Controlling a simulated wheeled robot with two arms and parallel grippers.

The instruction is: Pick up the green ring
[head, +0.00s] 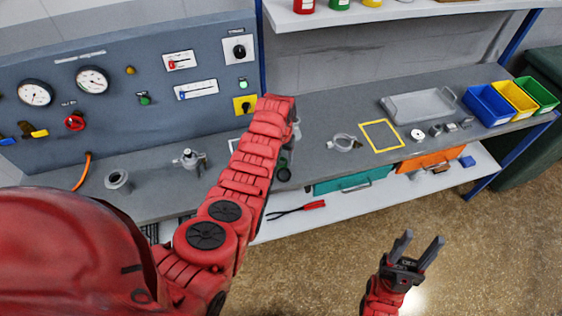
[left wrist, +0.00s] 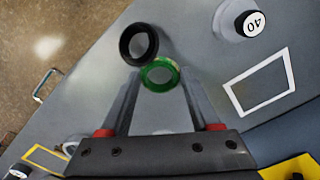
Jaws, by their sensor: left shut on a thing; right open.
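The green ring (left wrist: 158,87) lies between the fingertips of my left gripper (left wrist: 160,74) in the left wrist view, and the fingers are shut on it. A black ring (left wrist: 125,49) is right beside it, partly overlapping it in that view; I cannot tell whether they touch. In the head view my left arm hides most of the left gripper, and the black ring (head: 284,175) shows just right of the arm on the bench. My right gripper (head: 421,239) is open and empty, out over the floor in front of the bench.
The grey bench carries a yellow square outline (head: 381,150), a clamp (head: 345,143), a grey tray (head: 420,118) and coloured bins (head: 489,122). A white square outline (left wrist: 288,95) and a weight marked 40 (left wrist: 254,23) are near the left gripper. A gauge panel (head: 120,120) stands behind.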

